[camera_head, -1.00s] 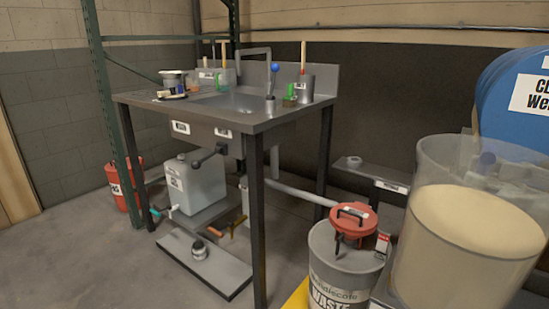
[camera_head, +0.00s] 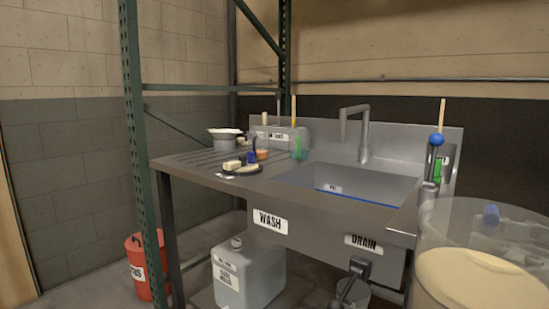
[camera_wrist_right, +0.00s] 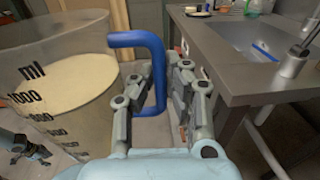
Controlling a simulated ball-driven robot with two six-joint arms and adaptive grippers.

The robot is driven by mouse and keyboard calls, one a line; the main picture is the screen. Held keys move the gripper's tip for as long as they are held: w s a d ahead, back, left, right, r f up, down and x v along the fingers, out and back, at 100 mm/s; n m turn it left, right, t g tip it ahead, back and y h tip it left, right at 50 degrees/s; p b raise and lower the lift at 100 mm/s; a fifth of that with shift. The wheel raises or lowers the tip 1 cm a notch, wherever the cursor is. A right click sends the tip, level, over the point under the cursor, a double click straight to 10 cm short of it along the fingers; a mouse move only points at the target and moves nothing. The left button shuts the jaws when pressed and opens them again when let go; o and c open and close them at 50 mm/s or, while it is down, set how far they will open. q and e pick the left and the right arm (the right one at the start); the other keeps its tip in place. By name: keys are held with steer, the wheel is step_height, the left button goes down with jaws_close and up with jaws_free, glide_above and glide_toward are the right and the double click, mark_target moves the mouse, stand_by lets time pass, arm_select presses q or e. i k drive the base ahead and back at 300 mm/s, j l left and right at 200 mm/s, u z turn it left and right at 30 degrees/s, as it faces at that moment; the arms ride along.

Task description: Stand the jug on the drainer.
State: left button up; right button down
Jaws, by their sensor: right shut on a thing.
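The jug (camera_head: 470,275) is large and clear, with cream-coloured contents. It stands upright at the lower right of the head view, cut off by the frame. In the right wrist view the jug (camera_wrist_right: 60,85) shows dark ml markings and a blue handle (camera_wrist_right: 140,40). My right gripper (camera_wrist_right: 160,85) is shut on that handle. The drainer (camera_head: 195,157) is the ridged metal surface left of the sink, apart from the jug.
The sink basin (camera_head: 345,185) lies between drainer and jug. A dish with pale blocks (camera_head: 240,168), a pot (camera_head: 225,138) and a green bottle (camera_head: 298,147) stand around the drainer's right and back. A green rack post (camera_head: 137,150) rises at its left. The tap (camera_head: 364,135) stands behind the basin.

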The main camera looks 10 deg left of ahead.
mark_target(212, 161)
steer(key=i+j, duration=0.2)
steer(key=j, duration=0.2)
steer(key=i+j, duration=0.2)
steer(key=j, duration=0.2)
steer(key=i+j, duration=0.15)
steer(key=j, duration=0.2)
steer(key=i+j, duration=0.2)
steer(key=j, duration=0.2)
steer(key=i+j, duration=0.2)
steer(key=j, duration=0.2)
